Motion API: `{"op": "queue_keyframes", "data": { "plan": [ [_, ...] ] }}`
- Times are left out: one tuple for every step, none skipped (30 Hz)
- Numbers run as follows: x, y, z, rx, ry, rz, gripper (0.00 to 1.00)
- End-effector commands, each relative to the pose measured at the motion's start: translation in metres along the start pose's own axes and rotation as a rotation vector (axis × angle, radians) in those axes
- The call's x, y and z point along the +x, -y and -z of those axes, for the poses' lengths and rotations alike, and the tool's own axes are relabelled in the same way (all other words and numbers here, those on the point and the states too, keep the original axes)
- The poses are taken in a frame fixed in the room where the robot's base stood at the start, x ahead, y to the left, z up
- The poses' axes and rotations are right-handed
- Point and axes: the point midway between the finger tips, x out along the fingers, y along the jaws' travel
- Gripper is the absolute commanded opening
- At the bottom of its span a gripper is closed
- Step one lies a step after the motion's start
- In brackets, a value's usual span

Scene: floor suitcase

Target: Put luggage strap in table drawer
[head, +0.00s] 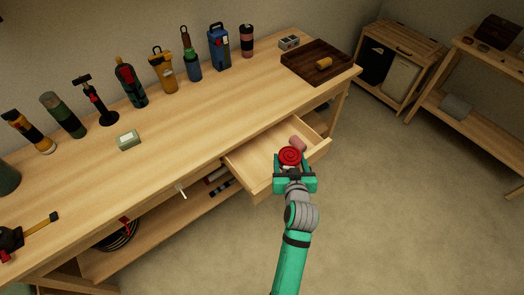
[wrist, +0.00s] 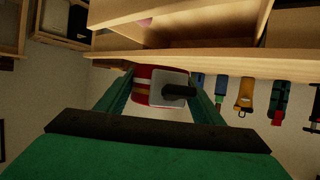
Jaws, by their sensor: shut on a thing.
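The luggage strap is a red coiled roll (head: 289,156) at the tip of my gripper (head: 291,162) in the head view. In the wrist view the strap (wrist: 143,86) shows red with a pale part and a dark piece, between the two green fingers. My gripper is shut on it. The table drawer (head: 262,160) is pulled open under the right part of the table, and the strap appears over its front part in the head view. A pinkish cylinder (head: 298,144) shows near the drawer's right side. The strap's height above the drawer is hard to tell.
The wooden table (head: 190,120) holds several bottles and tools along its back. A lower shelf (head: 150,232) lies beneath. Floor to the right is clear.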

Motion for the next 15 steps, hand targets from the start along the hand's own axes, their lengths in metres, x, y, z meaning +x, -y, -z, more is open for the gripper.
{"op": "queue_keyframes", "data": {
  "plan": [
    [0.009, 0.012, -0.002, -0.003, 0.001, 0.007, 0.35],
    [0.014, 0.017, -0.003, -0.002, 0.001, 0.007, 0.35],
    [0.02, 0.024, -0.004, -0.003, 0.0, 0.008, 0.35],
    [0.025, 0.029, -0.006, -0.003, 0.001, 0.007, 0.35],
    [0.03, 0.034, -0.007, -0.003, 0.001, 0.008, 0.35],
    [0.036, 0.041, -0.009, -0.003, 0.001, 0.008, 0.35],
    [0.041, 0.046, -0.009, -0.004, 0.001, 0.008, 0.35],
    [0.045, 0.05, -0.01, -0.003, -0.001, 0.006, 0.35],
    [0.052, 0.057, -0.012, -0.004, 0.001, 0.006, 0.35],
    [0.056, 0.062, -0.013, -0.003, 0.0, 0.007, 0.35],
    [0.061, 0.064, -0.019, -0.003, 0.003, 0.005, 0.35],
    [0.067, 0.068, -0.025, -0.002, 0.003, 0.004, 0.35],
    [0.071, 0.071, -0.029, -0.001, 0.003, 0.004, 0.35],
    [0.075, 0.074, -0.032, -0.002, 0.002, 0.003, 0.35],
    [0.081, 0.078, -0.036, -0.002, 0.002, 0.003, 0.35]
  ]
}}
